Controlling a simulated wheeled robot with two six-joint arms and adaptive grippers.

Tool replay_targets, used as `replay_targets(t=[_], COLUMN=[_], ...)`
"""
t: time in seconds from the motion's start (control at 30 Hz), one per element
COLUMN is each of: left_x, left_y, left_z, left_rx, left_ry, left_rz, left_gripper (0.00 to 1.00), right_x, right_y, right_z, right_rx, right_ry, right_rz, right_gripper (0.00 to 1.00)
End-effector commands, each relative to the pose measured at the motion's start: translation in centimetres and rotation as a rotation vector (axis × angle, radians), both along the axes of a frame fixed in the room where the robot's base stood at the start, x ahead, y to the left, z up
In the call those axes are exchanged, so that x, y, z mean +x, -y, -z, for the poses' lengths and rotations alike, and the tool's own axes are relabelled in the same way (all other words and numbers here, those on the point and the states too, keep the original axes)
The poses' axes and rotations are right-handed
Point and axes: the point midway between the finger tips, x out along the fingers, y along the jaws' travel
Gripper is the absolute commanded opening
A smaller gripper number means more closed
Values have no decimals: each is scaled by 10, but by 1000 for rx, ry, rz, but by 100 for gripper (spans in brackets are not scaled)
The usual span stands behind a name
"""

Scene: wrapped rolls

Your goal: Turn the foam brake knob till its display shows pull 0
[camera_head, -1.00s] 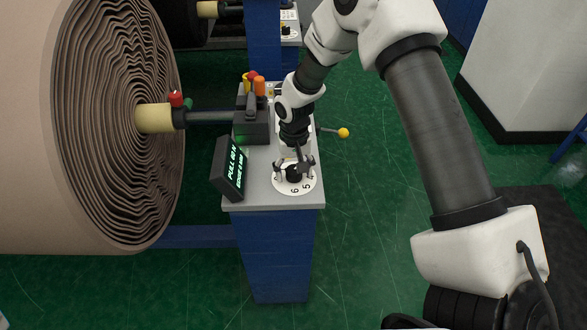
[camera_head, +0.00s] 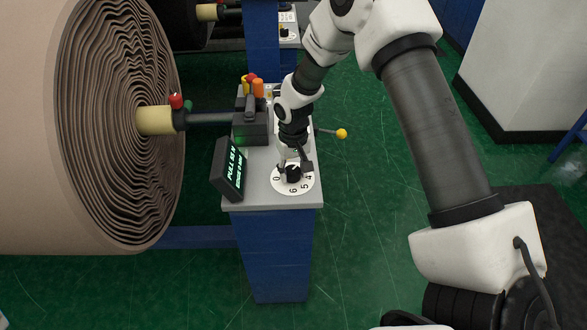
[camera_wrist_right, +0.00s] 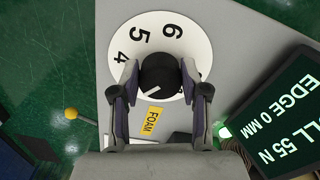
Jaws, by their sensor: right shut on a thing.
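The foam brake knob (camera_head: 293,172) is black and sits in the middle of a white numbered dial (camera_head: 282,188) on the grey top of a blue stand. In the right wrist view the knob (camera_wrist_right: 161,74) has a white mark low on its left, towards the yellow FOAM label (camera_wrist_right: 152,121). My right gripper (camera_wrist_right: 159,77) comes down from above, shut on the knob with one finger on each side. The dark display (camera_head: 229,168) stands left of the dial; in the right wrist view it (camera_wrist_right: 280,112) reads pull 55 N, edge 0 mm. My left gripper is out of view.
A large wrapped roll (camera_head: 110,120) stands left, its yellow core on a shaft into the stand. A yellow-tipped lever (camera_head: 342,134) juts right. Green floor (camera_head: 375,230) is clear right of the stand.

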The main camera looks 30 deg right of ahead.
Motion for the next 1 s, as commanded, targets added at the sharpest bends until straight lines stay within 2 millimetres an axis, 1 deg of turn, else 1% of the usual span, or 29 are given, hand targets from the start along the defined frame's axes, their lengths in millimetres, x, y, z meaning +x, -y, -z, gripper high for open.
replay_targets(t=[0.17, 0.4, 0.7, 1.0], left_x=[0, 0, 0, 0], left_y=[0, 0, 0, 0], left_z=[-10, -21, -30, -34], left_rx=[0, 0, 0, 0], left_ry=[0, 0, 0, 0], left_rz=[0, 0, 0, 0], left_gripper=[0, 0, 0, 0], right_x=[1, 1, 1, 1], right_y=[1, 1, 2, 2], right_z=[0, 0, 1, 2], right_rx=[0, -2, -3, -2], right_ry=[3, 2, 2, 0], right_rz=[-129, -352, -637, -922], right_gripper=[10, 10, 10, 10])
